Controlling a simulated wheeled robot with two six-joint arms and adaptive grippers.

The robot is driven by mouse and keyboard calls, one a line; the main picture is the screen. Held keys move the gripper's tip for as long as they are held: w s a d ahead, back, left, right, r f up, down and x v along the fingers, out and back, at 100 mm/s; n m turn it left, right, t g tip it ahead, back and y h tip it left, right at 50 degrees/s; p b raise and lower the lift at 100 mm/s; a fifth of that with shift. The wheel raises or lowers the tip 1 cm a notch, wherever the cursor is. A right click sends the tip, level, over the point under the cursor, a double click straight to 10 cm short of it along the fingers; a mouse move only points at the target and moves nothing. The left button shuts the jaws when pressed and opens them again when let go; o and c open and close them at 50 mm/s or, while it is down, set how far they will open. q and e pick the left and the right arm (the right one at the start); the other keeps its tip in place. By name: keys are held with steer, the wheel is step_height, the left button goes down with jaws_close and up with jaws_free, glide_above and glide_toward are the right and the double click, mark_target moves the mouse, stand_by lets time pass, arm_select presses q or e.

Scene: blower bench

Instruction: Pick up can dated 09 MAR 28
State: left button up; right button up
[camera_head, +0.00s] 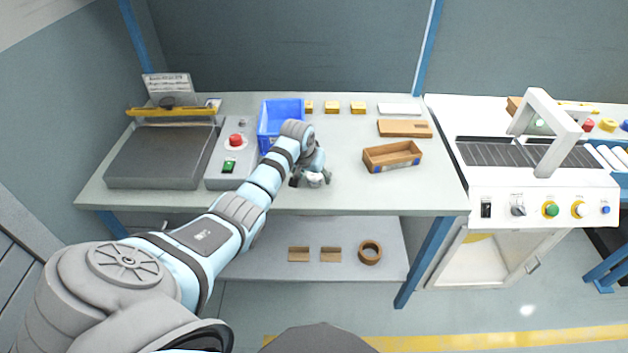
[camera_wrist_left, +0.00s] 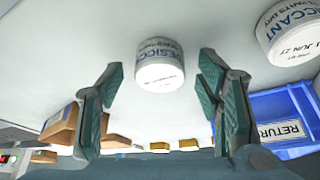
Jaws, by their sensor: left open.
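A white can (camera_wrist_left: 160,72) with dark lettering reading "DESICCANT" stands between the fingers of my left gripper (camera_wrist_left: 163,66) in the left wrist view; its date is too small to read. The fingers are open, one on each side, with gaps to the can. A second white can (camera_wrist_left: 288,36), also marked "DESICCANT" with a date ending "JUN 27", shows at the top right, outside the fingers. In the head view my left gripper (camera_head: 311,180) is low over the bench, at a white can (camera_head: 315,180) partly hidden by the fingers. My right gripper is not in view.
A blue bin (camera_head: 268,122) marked "RETURN" stands behind my left arm. A wooden tray (camera_head: 392,157), a wooden board (camera_head: 404,128) and yellow blocks (camera_head: 332,107) lie right and behind. A sealer (camera_head: 160,155) and red-button box (camera_head: 228,160) stand left. The bench front right is clear.

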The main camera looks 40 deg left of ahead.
arm_select(q)
steer(key=c, duration=1.2)
steer(key=shift+r, duration=0.15)
